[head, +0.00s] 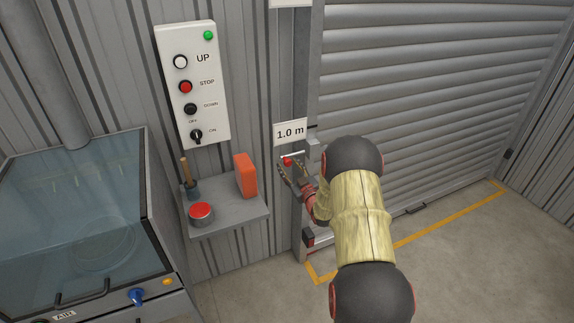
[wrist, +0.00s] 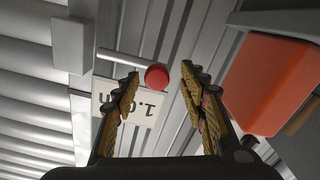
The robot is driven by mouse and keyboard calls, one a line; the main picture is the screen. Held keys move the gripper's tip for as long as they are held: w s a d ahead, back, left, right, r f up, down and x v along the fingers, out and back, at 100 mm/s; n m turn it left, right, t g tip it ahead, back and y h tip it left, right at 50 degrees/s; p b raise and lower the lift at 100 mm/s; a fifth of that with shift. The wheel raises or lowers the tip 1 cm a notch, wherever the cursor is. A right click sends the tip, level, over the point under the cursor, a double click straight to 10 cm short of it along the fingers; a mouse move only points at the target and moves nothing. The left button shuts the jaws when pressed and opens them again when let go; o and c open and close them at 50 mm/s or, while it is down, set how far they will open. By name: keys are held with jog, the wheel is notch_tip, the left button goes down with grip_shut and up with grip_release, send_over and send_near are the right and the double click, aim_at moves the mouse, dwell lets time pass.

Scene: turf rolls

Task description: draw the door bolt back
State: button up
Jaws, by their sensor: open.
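The door bolt shows in the wrist view as a thin pale rod (wrist: 122,59) with a round red knob (wrist: 157,77) at its end. The rod points toward a grey block (wrist: 70,44) on the door side. In the head view the red knob (head: 287,161) sits just below the "1.0 m" sign. My gripper (head: 289,170) is at the knob in the head view. In the wrist view my gripper (wrist: 160,75) is open, with the knob between its fingertips and gaps on both sides. Whether the knob is level in depth with the tips is unclear.
A shelf (head: 228,212) left of the bolt holds an orange block (head: 245,176), a red-topped tin (head: 201,213) and a wooden-handled brush (head: 188,178). A control panel (head: 193,84) hangs above it. The grey roller door (head: 440,75) is at right. A glass-fronted cabinet (head: 75,215) stands at left.

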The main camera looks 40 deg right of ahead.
jog(key=v, duration=0.9)
jog(key=shift+s+a, duration=0.2)
jog(key=shift+s, duration=0.05)
